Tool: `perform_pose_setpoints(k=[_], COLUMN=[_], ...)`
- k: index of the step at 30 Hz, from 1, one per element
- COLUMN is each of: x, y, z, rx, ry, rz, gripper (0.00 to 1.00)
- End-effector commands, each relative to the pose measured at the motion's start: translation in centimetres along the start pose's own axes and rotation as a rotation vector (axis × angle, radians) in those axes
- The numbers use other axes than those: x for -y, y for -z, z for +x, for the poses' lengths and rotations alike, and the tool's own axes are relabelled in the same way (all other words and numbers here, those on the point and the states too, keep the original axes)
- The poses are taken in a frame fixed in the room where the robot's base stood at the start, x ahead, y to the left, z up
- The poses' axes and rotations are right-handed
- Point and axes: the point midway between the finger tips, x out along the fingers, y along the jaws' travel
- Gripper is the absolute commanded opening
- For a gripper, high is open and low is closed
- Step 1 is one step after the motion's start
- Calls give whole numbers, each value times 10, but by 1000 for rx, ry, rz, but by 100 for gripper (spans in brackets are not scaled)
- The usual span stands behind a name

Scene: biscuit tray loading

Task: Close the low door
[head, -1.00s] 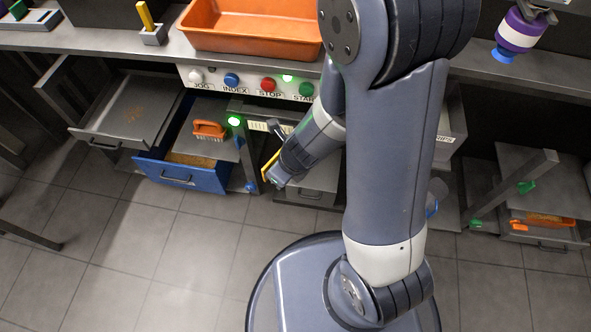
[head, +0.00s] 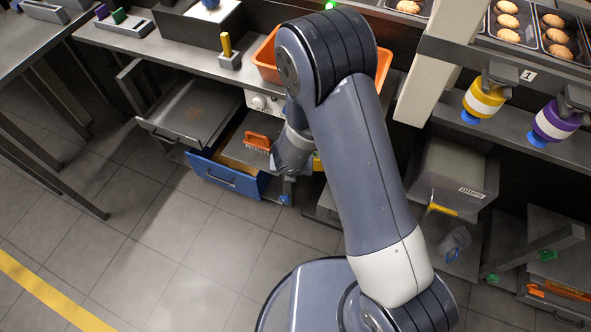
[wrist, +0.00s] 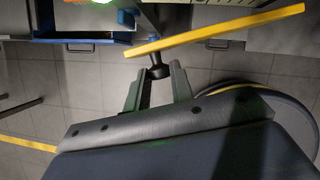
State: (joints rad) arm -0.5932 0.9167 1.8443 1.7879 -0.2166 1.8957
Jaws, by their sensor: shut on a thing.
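The low door (wrist: 225,32) shows in the wrist view as a long yellow edge, seen nearly edge-on and slanting up to the right. A black knob (wrist: 157,72) stands out from it toward me. My gripper (wrist: 158,80) is shut on this knob, with one finger on each side. In the head view only a small yellow bit of the door (head: 318,162) shows beside my wrist. My arm hides the rest of the door and the fingers there, and how far the door stands open is unclear.
A blue drawer (head: 226,176) stands pulled out left of my wrist, with an orange brush (head: 257,141) above it. A grey drawer (head: 180,125) is also out, further left. A grey bin (head: 457,175) is at right. The tiled floor in front is clear.

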Motion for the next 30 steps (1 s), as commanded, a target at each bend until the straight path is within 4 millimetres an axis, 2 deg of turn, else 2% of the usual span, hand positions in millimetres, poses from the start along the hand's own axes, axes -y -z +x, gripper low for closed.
perform_pose_setpoints(k=[6,20,21,28,30], x=[-2,-2,-2,-2,-2], y=[-8,-8,-8,-8,-8], z=[1,3,3,3,3], rx=[2,2,2,1,1], ry=[21,25,25,24,24], rz=[46,57,57,56,55], gripper=[0,0,25,44,44])
